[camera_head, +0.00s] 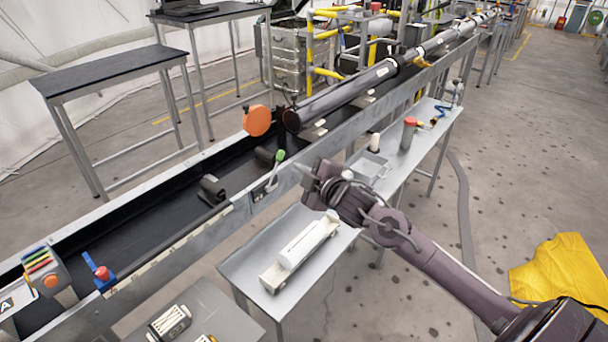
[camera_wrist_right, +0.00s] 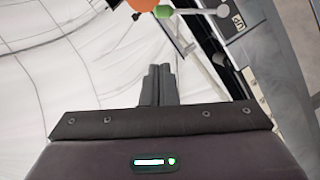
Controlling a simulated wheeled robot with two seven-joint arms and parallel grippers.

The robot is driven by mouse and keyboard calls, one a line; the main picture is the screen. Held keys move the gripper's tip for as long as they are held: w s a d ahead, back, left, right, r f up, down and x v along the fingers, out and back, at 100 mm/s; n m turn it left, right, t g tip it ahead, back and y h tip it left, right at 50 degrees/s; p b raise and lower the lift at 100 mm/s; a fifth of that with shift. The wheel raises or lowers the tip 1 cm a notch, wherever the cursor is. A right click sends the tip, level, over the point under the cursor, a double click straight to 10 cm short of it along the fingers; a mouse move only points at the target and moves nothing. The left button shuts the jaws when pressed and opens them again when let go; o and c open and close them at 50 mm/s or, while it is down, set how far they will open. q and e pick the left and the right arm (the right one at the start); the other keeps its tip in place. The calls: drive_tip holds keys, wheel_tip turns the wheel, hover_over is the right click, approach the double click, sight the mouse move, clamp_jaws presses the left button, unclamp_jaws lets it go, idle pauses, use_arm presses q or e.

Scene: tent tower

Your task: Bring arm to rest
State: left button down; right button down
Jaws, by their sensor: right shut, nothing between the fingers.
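My right arm (camera_head: 440,262) comes in from the lower right in the head view. Its gripper (camera_head: 308,178) hangs at the near edge of the long grey trough, close to a green-knobbed lever (camera_head: 276,170). In the right wrist view the two fingers (camera_wrist_right: 158,85) stand together, shut and empty. The green knob (camera_wrist_right: 163,12) and part of an orange disc (camera_wrist_right: 140,4) show beyond the fingertips there. My left gripper is not in view.
The trough (camera_head: 150,235) holds a long dark tube (camera_head: 345,97) at its far end, with the orange disc (camera_head: 257,120) near the tube's end. A small table (camera_head: 250,262) carries a white block (camera_head: 305,240). Yellow cloth (camera_head: 560,275) lies at right; grey floor is open beyond.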

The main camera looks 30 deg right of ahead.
drive_tip(key=s+a+f+m+g+h, duration=0.2)
drive_tip(key=s+a+f+m+g, duration=0.35)
drive_tip(key=s+f, duration=0.45)
drive_tip(key=s+a+f+m+g, duration=0.2)
drive_tip(key=s+a+m+g, duration=0.15)
drive_tip(key=s, duration=0.55)
drive_tip(key=s+a+f+m+g, duration=0.2)
drive_tip(key=s+a+f+g, duration=0.15)
drive_tip(key=s, duration=0.65)
wheel_tip(320, 180, down, 28)
drive_tip(key=s+g, duration=0.2)
drive_tip(key=s+d+f, duration=0.3)
drive_tip(key=s+f, duration=1.5)
drive_tip(key=s, duration=0.1)
drive_tip(key=shift+s+f+n+g+y, duration=0.25)
drive_tip(key=shift+f+n+g+y, duration=0.05)
drive_tip(key=shift+f+g, duration=0.1)
drive_tip(key=shift+w+a, duration=0.1)
drive_tip(key=shift+a, duration=0.05)
